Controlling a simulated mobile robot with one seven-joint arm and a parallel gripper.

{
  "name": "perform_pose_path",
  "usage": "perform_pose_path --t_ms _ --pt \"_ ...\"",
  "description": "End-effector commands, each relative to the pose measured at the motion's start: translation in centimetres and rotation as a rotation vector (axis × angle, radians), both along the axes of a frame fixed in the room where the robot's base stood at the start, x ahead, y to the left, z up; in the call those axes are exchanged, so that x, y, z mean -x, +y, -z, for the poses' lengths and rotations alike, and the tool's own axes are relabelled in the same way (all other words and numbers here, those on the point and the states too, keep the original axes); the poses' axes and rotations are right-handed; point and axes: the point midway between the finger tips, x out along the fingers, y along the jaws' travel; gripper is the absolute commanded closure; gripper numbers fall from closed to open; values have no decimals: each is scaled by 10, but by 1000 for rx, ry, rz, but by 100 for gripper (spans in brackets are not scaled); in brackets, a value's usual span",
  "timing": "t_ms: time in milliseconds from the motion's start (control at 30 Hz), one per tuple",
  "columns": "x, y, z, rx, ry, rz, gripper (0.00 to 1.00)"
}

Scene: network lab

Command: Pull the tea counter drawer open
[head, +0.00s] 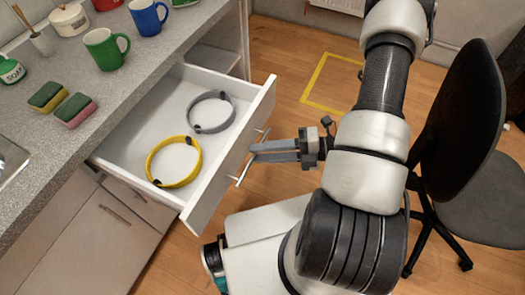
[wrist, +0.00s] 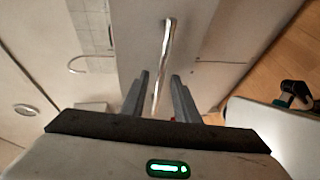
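The tea counter drawer (head: 228,158) is pulled well out from under the grey counter, and its inside shows. Its front carries a thin metal bar handle (head: 243,171), which also shows in the wrist view (wrist: 166,45). My gripper (head: 253,153) is at the handle, outside the drawer front. In the wrist view, my gripper's two fingers (wrist: 160,76) stand apart, one on each side of the bar, with gaps between bar and fingers. A yellow cable coil (head: 174,183) and a grey cable coil (head: 232,112) lie in the drawer.
The counter (head: 150,52) holds a green mug (head: 103,50), a blue mug (head: 146,17), two sponges (head: 47,96) and a green bottle (head: 10,70). A black office chair (head: 462,130) stands at the right. Wooden floor with a yellow outline (head: 318,78) is clear beyond the drawer.

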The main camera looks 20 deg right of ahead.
Motion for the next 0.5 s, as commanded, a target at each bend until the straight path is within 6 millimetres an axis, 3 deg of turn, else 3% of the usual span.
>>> perform_pose_path --t_ms 167,500 --pt "7 -26 -5 3 -2 3 72" --pt "32 -104 -20 4 -2 4 72"
